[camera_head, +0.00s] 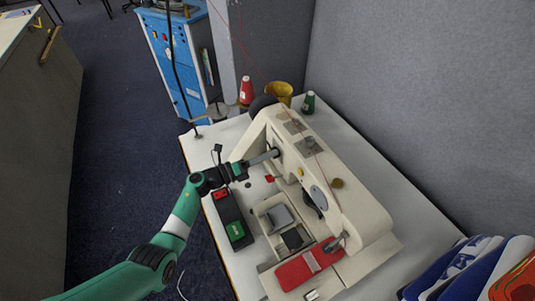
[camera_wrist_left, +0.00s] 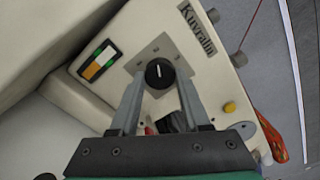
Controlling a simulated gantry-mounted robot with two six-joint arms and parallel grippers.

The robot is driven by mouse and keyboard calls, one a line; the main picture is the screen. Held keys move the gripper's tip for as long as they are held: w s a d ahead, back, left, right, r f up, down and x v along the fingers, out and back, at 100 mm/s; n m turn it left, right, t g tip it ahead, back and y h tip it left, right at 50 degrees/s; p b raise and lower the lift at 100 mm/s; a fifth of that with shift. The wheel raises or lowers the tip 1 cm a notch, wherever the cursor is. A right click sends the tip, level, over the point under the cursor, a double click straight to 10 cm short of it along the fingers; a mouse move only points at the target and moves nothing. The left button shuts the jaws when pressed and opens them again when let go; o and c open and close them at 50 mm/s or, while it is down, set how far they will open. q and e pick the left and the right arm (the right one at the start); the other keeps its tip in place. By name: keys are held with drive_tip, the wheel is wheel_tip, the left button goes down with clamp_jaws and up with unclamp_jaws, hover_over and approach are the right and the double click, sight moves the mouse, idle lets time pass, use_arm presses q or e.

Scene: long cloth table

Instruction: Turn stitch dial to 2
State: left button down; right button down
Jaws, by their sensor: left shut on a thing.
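The stitch dial (camera_wrist_left: 160,75) is a round black knob with a white mark, on a grey plate on the cream sewing machine (camera_head: 335,190). In the left wrist view the mark points to the picture's top; the plate's markings are too small to read. My left gripper (camera_head: 274,153) reaches the machine's side from the left. In the left wrist view its two fingers (camera_wrist_left: 158,88) are on either side of the dial, shut on it. In the head view the gripper hides the dial. My right gripper is not in view.
A panel with green, white and orange parts (camera_wrist_left: 99,61) and a yellow button (camera_wrist_left: 229,107) are near the dial. A black box with red and green buttons (camera_head: 230,217) lies beside the machine. Thread cones, including a red one (camera_head: 246,92), and a yellow pot (camera_head: 280,92) stand behind.

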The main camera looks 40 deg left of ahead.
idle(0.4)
use_arm(q)
drive_tip(key=shift+c, duration=1.8)
unclamp_jaws()
drive_tip(key=p+v, duration=0.2)
drive_tip(key=v, duration=0.9)
drive_tip(key=shift+s+a, duration=0.15)
drive_tip(key=shift+s, duration=0.1)
